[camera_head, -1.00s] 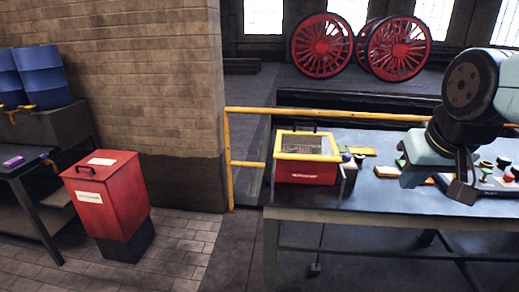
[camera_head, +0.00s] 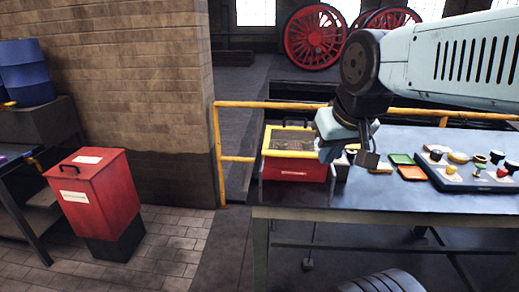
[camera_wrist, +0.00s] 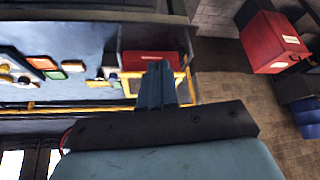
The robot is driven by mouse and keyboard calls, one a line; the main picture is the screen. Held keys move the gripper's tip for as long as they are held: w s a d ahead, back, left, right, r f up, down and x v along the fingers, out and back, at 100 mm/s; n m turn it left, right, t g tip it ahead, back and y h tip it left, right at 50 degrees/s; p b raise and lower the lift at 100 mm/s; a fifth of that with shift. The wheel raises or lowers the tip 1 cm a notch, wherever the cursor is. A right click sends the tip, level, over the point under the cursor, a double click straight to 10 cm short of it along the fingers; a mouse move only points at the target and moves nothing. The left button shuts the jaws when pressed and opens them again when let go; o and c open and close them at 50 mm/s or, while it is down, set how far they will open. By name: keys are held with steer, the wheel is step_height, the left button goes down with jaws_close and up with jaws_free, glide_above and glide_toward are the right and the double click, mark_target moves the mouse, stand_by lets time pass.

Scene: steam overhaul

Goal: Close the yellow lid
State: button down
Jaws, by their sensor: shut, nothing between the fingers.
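The yellow lid (camera_head: 266,139) is a yellow frame around a dark, see-through panel on a red box (camera_head: 300,171) at the left end of the bench. Its right part is hidden behind my arm in the head view, and I cannot tell how far open it stands. In the wrist view the yellow frame (camera_wrist: 191,88) shows beside my fingers, with the red box (camera_wrist: 147,57) beyond them. My gripper (camera_wrist: 155,67) is shut and empty, over the lid in that picture. I cannot tell whether it touches the lid.
The blue-grey bench (camera_head: 420,146) holds green and orange trays (camera_head: 411,173) and a board (camera_head: 470,180) with small parts to the right of the box. A yellow rail (camera_head: 255,104) runs behind.

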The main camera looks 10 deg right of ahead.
steer(key=w+a+n, duration=0.2)
steer(key=w+n, duration=0.3)
steer(key=n, duration=0.3)
steer(key=n+g+h, duration=0.1)
steer(key=n, duration=2.3)
glide_toward(262, 160)
step_height(262, 160, down, 6)
steer(key=shift+a+r, duration=0.15)
steer(key=shift+w+d+r, duration=0.1)
steer(key=shift+w+d, duration=0.1)
steer(key=shift+w, duration=0.4)
steer(key=shift+w+d+r, duration=0.1)
steer(key=shift+w+d, duration=0.1)
steer(key=shift+w, duration=0.35)
steer(key=shift+w+d, duration=0.2)
steer(key=shift+w, duration=0.5)
